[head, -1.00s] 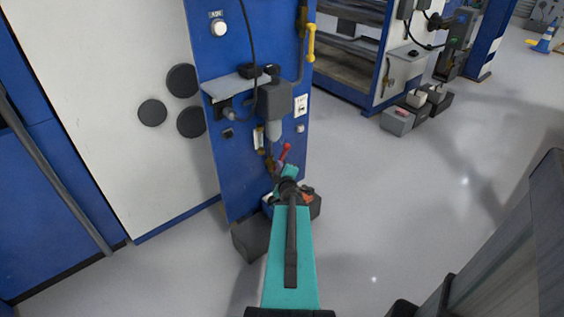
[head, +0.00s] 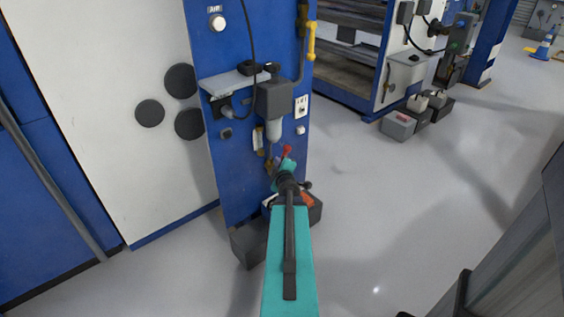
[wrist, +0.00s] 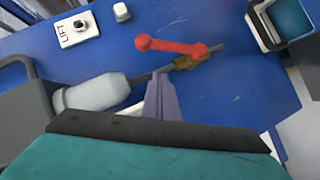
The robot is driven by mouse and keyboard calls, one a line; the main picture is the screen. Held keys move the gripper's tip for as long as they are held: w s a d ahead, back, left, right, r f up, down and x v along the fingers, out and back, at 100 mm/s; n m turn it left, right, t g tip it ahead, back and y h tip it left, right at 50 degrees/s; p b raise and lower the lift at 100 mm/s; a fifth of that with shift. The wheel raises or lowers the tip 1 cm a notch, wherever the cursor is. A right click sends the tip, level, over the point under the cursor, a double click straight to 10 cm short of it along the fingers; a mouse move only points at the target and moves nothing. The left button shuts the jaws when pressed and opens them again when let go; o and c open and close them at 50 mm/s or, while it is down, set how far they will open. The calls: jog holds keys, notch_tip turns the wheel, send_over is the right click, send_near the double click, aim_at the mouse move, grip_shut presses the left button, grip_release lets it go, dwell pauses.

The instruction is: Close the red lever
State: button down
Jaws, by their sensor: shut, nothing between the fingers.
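The red lever (wrist: 175,47) shows in the wrist view, lying almost level across the picture. Its right end meets a brass valve (wrist: 190,61) on a thin pipe in front of the blue panel. My gripper (wrist: 162,80) has its purple fingers shut together and empty. Their tips are just below the lever in the wrist view; I cannot tell whether they touch it. In the head view the red lever (head: 286,150) shows small beyond the end of my teal arm, which hides most of the gripper and valve.
A grey-white filter bowl (wrist: 92,93) hangs left of the valve. The floor to the right (head: 400,190) is clear.

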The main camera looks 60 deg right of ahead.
jog(key=w+d+f+b, duration=0.1)
jog(key=d+f, duration=0.2)
jog(key=d, duration=0.2)
jog(key=shift+w+d+b, duration=0.3)
jog(key=shift+w, duration=0.05)
jog(key=shift+w+r+p, duration=0.1)
jog(key=shift+r+p, duration=0.05)
jog(key=shift+p, duration=0.45)
